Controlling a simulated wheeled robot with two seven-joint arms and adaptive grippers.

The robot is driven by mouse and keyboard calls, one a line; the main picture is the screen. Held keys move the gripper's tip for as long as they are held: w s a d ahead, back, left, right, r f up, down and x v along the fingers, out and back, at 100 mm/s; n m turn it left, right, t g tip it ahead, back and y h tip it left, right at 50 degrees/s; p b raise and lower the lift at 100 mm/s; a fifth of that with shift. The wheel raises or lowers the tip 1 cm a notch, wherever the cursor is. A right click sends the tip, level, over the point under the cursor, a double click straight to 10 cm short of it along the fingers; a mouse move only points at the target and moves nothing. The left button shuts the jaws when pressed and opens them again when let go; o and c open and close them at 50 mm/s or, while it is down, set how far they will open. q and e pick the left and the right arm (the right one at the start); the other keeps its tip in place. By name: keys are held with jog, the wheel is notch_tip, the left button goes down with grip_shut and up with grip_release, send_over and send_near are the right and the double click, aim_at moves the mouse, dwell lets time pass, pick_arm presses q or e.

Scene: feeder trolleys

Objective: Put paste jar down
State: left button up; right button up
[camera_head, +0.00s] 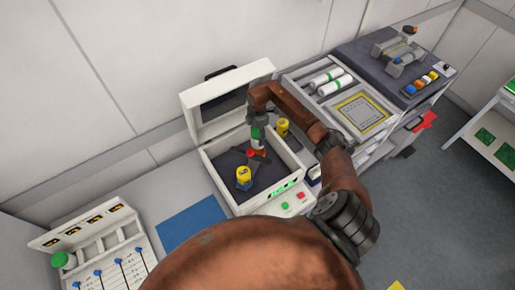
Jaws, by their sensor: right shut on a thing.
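My right gripper (257,121) points down inside the open white box machine (218,176), whose lid is raised behind. It is shut on a small white and green jar (258,136), which looks like the paste jar. The jar is above the middle of the dark interior, near a red and dark hub piece (262,155). I cannot tell whether the jar touches it. One yellow cup (244,178) stands in front left of the jar. Another yellow cup (283,128) is behind right, partly near my arm. My left gripper is not in view.
A blue mat (192,222) lies on the bench to the left. A white rack (95,252) with a green-topped round thing (62,260) stands at lower left. A unit with white cylinders (327,78) and a yellow-framed plate (360,109) is to the right.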

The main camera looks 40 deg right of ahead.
aim_at(258, 146)
notch_tip(258, 146, down, 5)
jog(key=b, duration=0.3)
jog(key=shift+w+f+b, duration=0.1)
jog(key=shift+f+b, duration=0.05)
jog(key=shift+b, duration=0.2)
jog(key=shift+f+b, duration=0.35)
jog(key=shift+f, duration=0.15)
notch_tip(258, 146, down, 3)
jog(key=b, duration=0.2)
jog(key=shift+f+b, duration=0.15)
jog(key=shift+b, duration=0.2)
jog(key=o, duration=1.7)
jog(key=shift+f, duration=0.1)
